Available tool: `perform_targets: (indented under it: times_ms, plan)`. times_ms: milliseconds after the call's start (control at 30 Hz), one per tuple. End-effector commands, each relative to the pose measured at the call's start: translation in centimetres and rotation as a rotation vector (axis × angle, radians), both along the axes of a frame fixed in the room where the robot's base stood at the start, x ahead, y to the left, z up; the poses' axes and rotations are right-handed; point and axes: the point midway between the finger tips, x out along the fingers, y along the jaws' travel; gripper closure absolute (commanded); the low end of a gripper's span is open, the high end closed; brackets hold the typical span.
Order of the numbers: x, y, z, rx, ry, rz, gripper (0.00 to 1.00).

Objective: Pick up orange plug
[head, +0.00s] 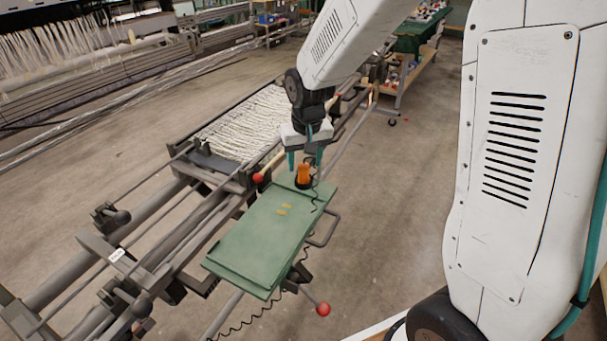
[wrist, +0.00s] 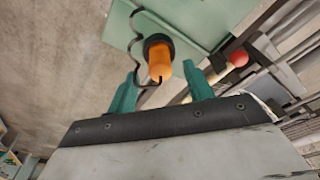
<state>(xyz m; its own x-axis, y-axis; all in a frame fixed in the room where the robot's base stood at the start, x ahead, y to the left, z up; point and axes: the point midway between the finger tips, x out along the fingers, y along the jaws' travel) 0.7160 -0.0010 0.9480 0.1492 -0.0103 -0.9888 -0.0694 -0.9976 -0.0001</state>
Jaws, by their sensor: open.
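The orange plug (head: 303,173) stands upright in a dark ring near the far right end of the green panel (head: 262,236). A black coiled cord runs from it. My gripper (head: 305,158) is open directly above the plug, its two teal fingers pointing down on either side of the plug's top. In the wrist view the plug (wrist: 159,60) shows just past and between the fingertips of my gripper (wrist: 161,78). I cannot tell whether the fingers touch it.
A dark loom frame with white warp threads (head: 245,128) lies left of and behind the panel. Red ball knobs stick out at the panel's far left (head: 258,178) and near side (head: 323,309). A metal handle (head: 326,229) juts from the panel's right edge. Open floor lies to the right.

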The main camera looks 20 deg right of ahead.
Motion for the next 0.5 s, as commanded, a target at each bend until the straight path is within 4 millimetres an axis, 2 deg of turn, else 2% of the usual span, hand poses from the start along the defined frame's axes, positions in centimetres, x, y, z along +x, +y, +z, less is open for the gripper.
perform_targets:
  times_ms: [100,200,433,467,500]
  plan:
    - [0.3,0.0,-1.8,0.000,0.003,0.000,0.48]
    - [0.5,0.0,-2.5,0.000,0.001,0.000,0.48]
    - [0.5,0.0,-2.6,0.000,0.000,0.000,0.48]
    - [0.5,0.0,-2.6,0.000,0.000,0.000,0.51]
    - [0.5,0.0,-2.6,0.000,0.000,0.000,0.62]
